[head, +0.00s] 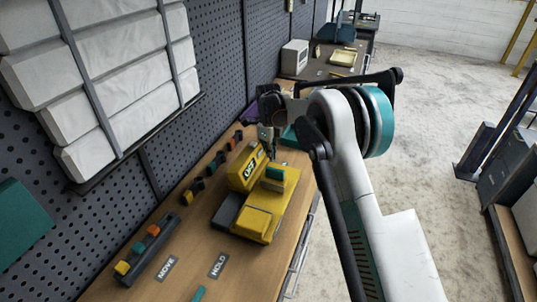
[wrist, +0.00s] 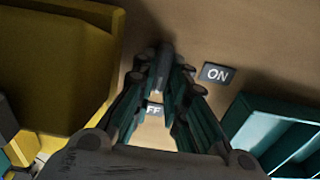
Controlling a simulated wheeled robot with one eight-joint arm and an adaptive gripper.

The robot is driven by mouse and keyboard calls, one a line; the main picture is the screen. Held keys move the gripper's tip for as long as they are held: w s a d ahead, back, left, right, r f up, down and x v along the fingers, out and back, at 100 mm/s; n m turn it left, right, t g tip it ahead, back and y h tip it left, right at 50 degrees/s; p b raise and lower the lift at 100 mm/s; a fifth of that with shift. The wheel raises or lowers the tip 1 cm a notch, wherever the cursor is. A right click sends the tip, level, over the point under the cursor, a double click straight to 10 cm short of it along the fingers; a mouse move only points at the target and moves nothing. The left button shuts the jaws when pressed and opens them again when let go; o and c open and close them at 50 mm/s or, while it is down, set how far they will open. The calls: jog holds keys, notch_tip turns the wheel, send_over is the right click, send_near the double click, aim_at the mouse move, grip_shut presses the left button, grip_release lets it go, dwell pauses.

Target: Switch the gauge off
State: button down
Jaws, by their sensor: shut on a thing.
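My gripper (wrist: 162,72) is shut on a small grey upright piece (wrist: 165,55), low over the wooden bench in the wrist view. Its fingers partly cover a label ending in "FF" (wrist: 154,110). An "ON" label (wrist: 217,73) lies to the right of the fingertips. In the head view my gripper (head: 268,142) is just beyond a yellow device (head: 262,217) with a dark-lettered block on it. The yellow body also fills the left of the wrist view (wrist: 60,60). I cannot tell which part is the gauge.
A teal open tray (wrist: 275,135) is close on the right of the fingers. "MOVE" (head: 167,268) and "HOLD" (head: 217,265) labels and a dark rail with coloured blocks (head: 147,250) are at the near end of the bench. A pegboard wall (head: 225,65) stands on the left.

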dwell(0.4)
jog(key=c, duration=1.6)
grip_release()
jog(key=shift+r, duration=0.1)
notch_tip(320, 180, up, 12)
